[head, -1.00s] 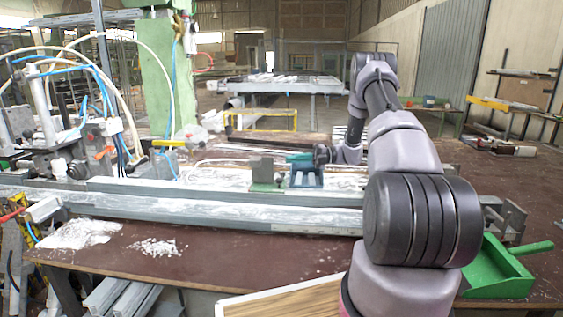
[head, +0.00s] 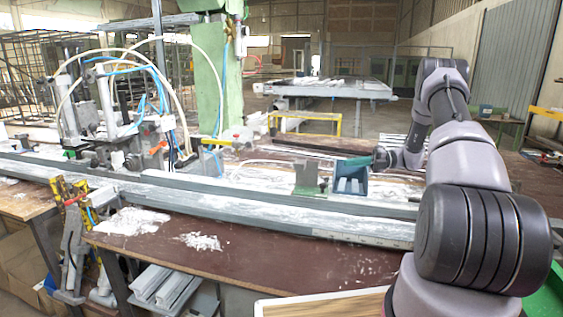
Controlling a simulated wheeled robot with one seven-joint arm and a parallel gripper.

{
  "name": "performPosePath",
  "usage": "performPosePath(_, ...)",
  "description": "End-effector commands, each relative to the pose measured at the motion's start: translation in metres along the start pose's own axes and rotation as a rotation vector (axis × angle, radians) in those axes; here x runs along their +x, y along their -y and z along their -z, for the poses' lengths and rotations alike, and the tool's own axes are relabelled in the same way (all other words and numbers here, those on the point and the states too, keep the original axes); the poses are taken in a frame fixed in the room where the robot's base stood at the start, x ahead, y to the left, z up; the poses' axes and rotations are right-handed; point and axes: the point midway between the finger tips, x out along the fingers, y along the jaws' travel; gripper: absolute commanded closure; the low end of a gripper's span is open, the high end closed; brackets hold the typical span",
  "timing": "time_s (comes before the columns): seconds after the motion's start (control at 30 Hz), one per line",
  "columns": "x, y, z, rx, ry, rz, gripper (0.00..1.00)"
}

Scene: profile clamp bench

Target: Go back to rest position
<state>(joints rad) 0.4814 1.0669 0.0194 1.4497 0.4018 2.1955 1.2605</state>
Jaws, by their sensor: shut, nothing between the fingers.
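My arm (head: 470,165) reaches from the right foreground back over the bench. My gripper (head: 382,158) is at its far end, small and dark, just right of and slightly above a blue open bin (head: 350,187). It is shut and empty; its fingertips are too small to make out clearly. A dark green piece (head: 355,162) lies close to its left, over the bin's back edge. I cannot tell whether they touch.
Long grey profiles (head: 270,213) run across the brown bench (head: 290,262). A green-grey clamp block (head: 307,178) stands left of the bin. Clamps with hoses (head: 115,130) stand at left, with a green post (head: 210,90) behind. A green dustpan (head: 548,300) is partly hidden by my arm.

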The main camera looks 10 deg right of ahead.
Motion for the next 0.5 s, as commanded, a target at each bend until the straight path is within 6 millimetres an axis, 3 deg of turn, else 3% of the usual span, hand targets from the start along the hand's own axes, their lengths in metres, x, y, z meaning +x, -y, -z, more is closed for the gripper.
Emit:
performPosePath(0.17, 0.021, -0.048, 0.01, -0.194, -0.093, 0.109, 1.0)
performPosePath(0.5, 0.063, -0.143, 0.061, -0.702, -0.359, 0.347, 1.0)
